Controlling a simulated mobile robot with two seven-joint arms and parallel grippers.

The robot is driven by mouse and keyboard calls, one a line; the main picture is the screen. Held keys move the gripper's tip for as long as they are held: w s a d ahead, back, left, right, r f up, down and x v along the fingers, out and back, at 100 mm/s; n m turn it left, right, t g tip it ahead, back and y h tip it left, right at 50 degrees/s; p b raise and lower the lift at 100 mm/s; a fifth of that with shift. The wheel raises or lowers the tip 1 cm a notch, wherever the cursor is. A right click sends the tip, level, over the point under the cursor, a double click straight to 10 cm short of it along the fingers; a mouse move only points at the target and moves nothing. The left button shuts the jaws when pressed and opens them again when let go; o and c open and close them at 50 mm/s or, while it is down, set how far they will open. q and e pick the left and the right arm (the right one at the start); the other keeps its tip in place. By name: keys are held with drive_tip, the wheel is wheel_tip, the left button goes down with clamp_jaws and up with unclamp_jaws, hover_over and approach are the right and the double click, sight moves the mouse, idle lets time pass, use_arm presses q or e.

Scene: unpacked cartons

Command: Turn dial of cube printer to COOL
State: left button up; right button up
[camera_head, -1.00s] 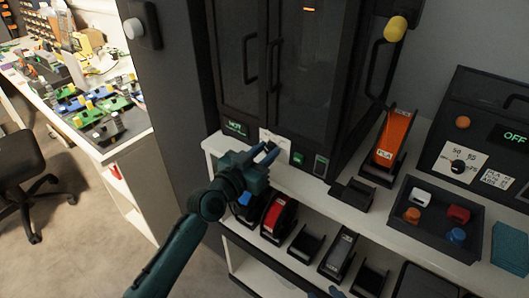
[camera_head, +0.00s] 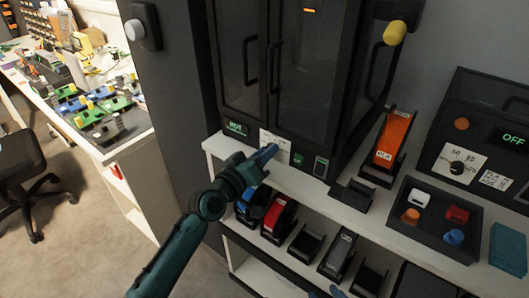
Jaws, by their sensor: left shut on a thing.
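The cube printer (camera_head: 300,75) is the tall dark cabinet with two glass doors and black handles. Its base carries a white dial plate (camera_head: 281,142) and a small display with green text (camera_head: 236,128), too small to read surely. My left gripper (camera_head: 268,152) is at the dial plate, its blue fingers shut on what appears to be the dial. The fingers hide the dial and its pointer, so its setting cannot be read. At the bottom edge, blue tips of what seems my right gripper (camera_head: 327,293) barely show.
A green button (camera_head: 298,159) sits right of the dial plate. A spool holder with an orange spool (camera_head: 393,137), a dark tray (camera_head: 414,240) of small parts and a dryer-like box showing OFF (camera_head: 480,135) stand to the right.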

use_arm(q)
drive_tip(key=shift+n, duration=0.7)
drive_tip(key=o, duration=1)
drive_tip(key=v, duration=1.3)
drive_tip(key=shift+s+a, duration=0.1)
drive_tip(key=shift+f, duration=0.1)
